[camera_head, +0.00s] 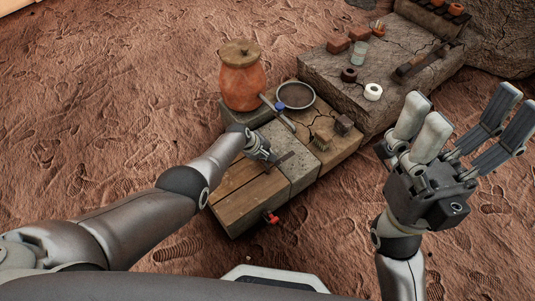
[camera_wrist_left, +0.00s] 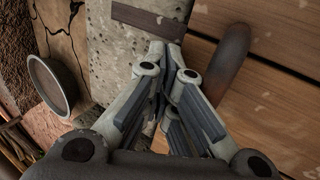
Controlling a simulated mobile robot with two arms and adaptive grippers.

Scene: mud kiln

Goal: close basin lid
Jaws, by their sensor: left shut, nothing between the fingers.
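The wooden planked panel, which looks like the basin lid (camera_head: 246,196), lies about flat at the near left end of the low bench. It also shows in the left wrist view (camera_wrist_left: 270,100) with a dark rounded bar (camera_wrist_left: 228,62) on it. I cannot tell whether it is fully shut. My left gripper (camera_head: 270,156) is shut and empty, just above the grey stone strip beside the planks. In the left wrist view its fingertips (camera_wrist_left: 165,60) are near a dark flat strip (camera_wrist_left: 148,20). My right gripper (camera_head: 455,130) is open and empty, at the right, away from the bench.
A clay jar with a wooden lid (camera_head: 240,78) stands at the bench's far left corner. A red tap (camera_head: 271,217) sticks out in front. A stone slab (camera_head: 325,68) lies behind.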

